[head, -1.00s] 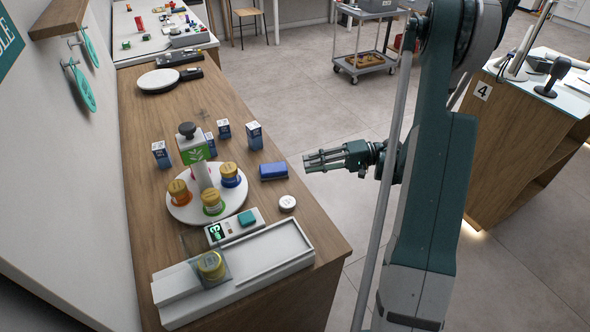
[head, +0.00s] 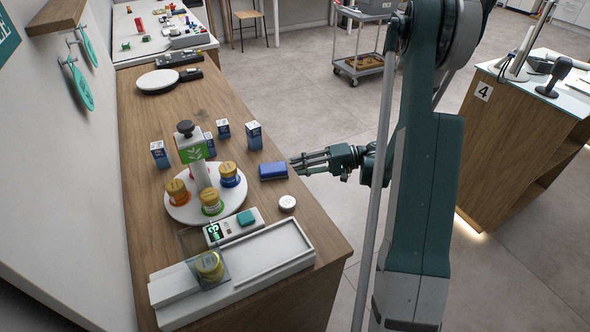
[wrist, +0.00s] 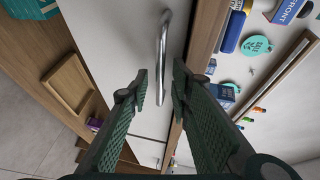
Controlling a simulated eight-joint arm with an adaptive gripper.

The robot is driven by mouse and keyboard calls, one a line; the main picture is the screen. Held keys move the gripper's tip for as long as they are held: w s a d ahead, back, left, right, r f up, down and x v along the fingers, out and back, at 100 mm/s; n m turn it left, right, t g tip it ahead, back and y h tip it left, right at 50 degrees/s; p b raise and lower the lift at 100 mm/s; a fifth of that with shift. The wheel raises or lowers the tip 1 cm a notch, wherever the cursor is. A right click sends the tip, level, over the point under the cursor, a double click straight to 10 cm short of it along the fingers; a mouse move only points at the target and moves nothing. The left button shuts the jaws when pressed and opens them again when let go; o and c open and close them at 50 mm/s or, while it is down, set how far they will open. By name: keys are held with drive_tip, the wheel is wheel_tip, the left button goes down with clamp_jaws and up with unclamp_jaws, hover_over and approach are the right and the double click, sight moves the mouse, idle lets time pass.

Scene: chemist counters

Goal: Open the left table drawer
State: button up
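The wrist view shows a pale drawer front (wrist: 118,50) below the wooden counter edge, with a curved silver handle (wrist: 163,50) on it. The drawer looks closed. My gripper (wrist: 160,82) is open and empty, with one finger on each side of the handle's line in the picture. The handle is ahead of the fingertips, and I see no contact. In the head view my gripper (head: 295,165) is beside the counter's right edge, near the blue box. The drawer front and handle are hidden there.
A wooden tray (wrist: 68,84) shows in the wrist view. Open floor (head: 340,110) lies right of the counter.

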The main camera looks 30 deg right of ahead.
clamp_jaws()
drive_tip(key=d, duration=1.9)
drive_tip(key=shift+o, duration=0.2)
unclamp_jaws()
drive_tip(key=shift+a, duration=0.1)
drive_tip(key=shift+r, duration=0.15)
